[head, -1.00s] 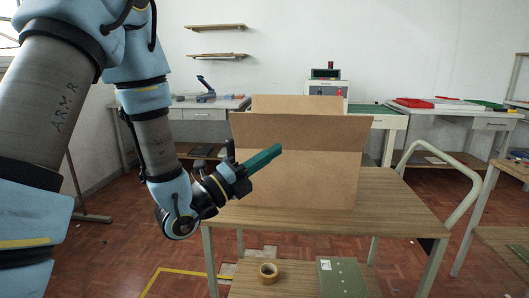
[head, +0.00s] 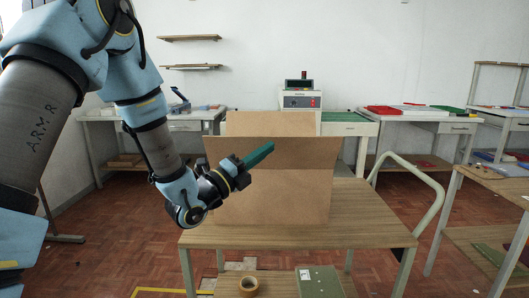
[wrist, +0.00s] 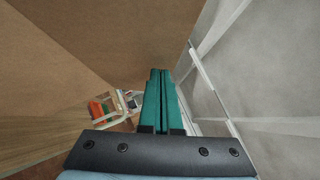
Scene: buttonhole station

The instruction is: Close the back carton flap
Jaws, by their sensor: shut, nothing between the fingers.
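The brown cardboard carton (head: 290,200) stands on a wood-topped trolley table (head: 370,225). Its back flap (head: 270,123) stands up behind the opening. The near flap (head: 300,153) leans outward toward me. My gripper (head: 262,153) has green fingers pressed together, empty. In the head view it overlaps the near side of the carton, pointing up and right; I cannot tell if it touches. In the wrist view the shut fingers (wrist: 160,100) show beside large cardboard surfaces (wrist: 95,40). The inside of the carton is hidden.
A tape roll (head: 249,286) and a green box (head: 320,283) lie on the trolley's lower shelf. The trolley's curved handle (head: 425,185) rises at its right. Benches line the back wall. Tabletop right of the carton is clear.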

